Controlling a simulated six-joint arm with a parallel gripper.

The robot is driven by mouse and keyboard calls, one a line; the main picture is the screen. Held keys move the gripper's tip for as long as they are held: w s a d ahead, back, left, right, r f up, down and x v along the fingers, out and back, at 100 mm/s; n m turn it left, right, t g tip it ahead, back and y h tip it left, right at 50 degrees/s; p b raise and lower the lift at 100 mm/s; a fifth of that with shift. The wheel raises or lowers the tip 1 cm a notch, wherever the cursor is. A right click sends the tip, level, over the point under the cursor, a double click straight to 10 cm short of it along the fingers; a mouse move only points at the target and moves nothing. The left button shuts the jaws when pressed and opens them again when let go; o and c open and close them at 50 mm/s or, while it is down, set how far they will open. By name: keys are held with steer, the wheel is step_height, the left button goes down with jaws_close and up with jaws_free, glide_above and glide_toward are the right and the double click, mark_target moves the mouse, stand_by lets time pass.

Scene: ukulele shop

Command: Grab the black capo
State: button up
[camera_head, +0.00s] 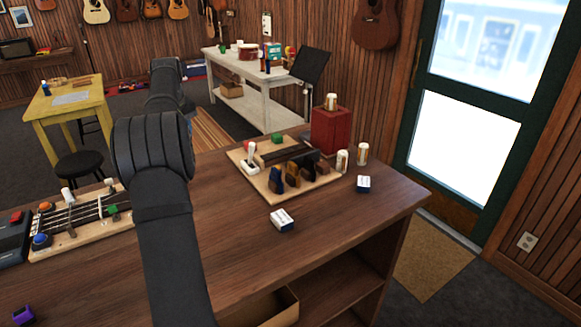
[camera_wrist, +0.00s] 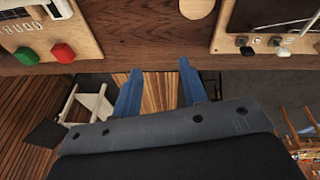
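Several clamp-like capos stand in a row on a light wooden board (camera_head: 262,185) on the counter in the head view. One is dark blue (camera_head: 276,180), and a dark, black-looking capo (camera_head: 310,158) stands farther along the row. They are small, so I cannot be sure which is the black capo. My gripper (camera_wrist: 160,83) shows in the wrist view with two blue fingers spread apart and nothing between them. In the head view my arm rises left of the board, and the fingers cannot be made out. No capo is clearly seen in the wrist view.
A red box (camera_head: 331,130) with a jar on top stands behind the board. Two jars (camera_head: 362,153) and small white-and-blue boxes (camera_head: 282,220) stand nearby. A board with strings (camera_head: 85,222) lies at left. The counter's front middle (camera_head: 235,235) is clear.

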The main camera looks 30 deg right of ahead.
steer(key=s+d+f+m+g, duration=0.1)
steer(key=s+d, duration=0.3)
steer(key=d, duration=0.5)
steer(key=s+d+f+g, duration=0.1)
steer(key=s+d, duration=0.2)
steer(key=d, duration=0.6)
steer(key=m+g, duration=0.1)
glide_above(313, 165)
step_height(313, 165, down, 2)
steer(key=shift+w+a+f+y, duration=0.15)
steer(key=shift+f+y, duration=0.05)
steer(key=shift+y, duration=0.1)
steer(key=shift+f, duration=0.3)
step_height(313, 165, down, 7)
steer(key=shift+r, duration=0.1)
steer(key=shift+c, duration=0.5)
jaws_close()
